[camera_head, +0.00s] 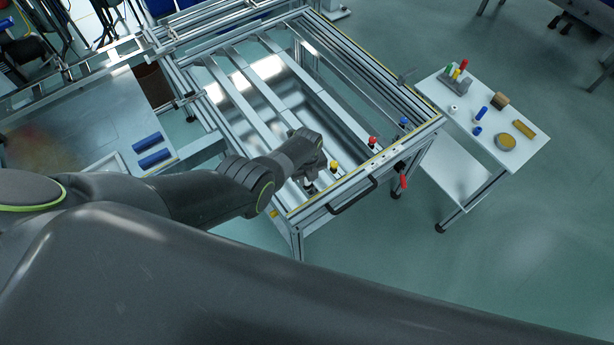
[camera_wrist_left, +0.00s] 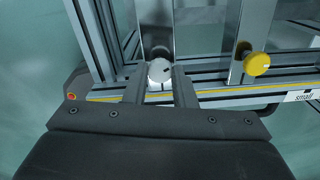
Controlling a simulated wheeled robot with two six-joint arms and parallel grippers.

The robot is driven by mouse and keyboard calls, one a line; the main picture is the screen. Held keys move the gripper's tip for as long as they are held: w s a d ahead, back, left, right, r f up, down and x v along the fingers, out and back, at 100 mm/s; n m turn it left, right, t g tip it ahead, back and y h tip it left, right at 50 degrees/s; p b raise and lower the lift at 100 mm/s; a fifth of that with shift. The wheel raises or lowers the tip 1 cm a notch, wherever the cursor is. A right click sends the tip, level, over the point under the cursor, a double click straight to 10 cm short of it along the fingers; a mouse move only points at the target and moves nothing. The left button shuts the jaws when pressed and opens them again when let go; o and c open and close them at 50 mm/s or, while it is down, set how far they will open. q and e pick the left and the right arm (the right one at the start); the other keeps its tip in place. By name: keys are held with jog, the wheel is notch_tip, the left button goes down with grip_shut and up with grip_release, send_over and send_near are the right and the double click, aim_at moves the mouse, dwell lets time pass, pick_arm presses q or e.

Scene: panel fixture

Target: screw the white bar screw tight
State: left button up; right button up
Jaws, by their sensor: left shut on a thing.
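The white bar screw (camera_wrist_left: 159,71) has a round white head and sits at the end of a metal bar, by the frame's edge. My left gripper (camera_wrist_left: 162,88) is shut on it, one finger on each side of the head. In the head view my left gripper (camera_head: 310,184) points down at the near end of the panel fixture (camera_head: 330,201), and the white screw is hidden there. A yellow bar screw (camera_wrist_left: 257,64) stands to the right of it, apart from the fingers; it also shows in the head view (camera_head: 334,164). My right gripper is not in view.
Farther right along the frame stand a red screw (camera_head: 373,141) and a blue screw (camera_head: 404,121). A black handle (camera_head: 352,196) runs along the front edge. A white side table (camera_head: 520,148) with small coloured parts stands to the right. Blue cylinders (camera_head: 150,150) lie at the left.

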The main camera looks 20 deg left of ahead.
pick_arm(q)
jog(key=m, duration=0.5)
dwell(0.5)
jog(key=o, duration=1)
jog(key=shift+r, duration=0.1)
jog(key=shift+r+p, duration=3.6)
jog(key=shift+r, duration=5)
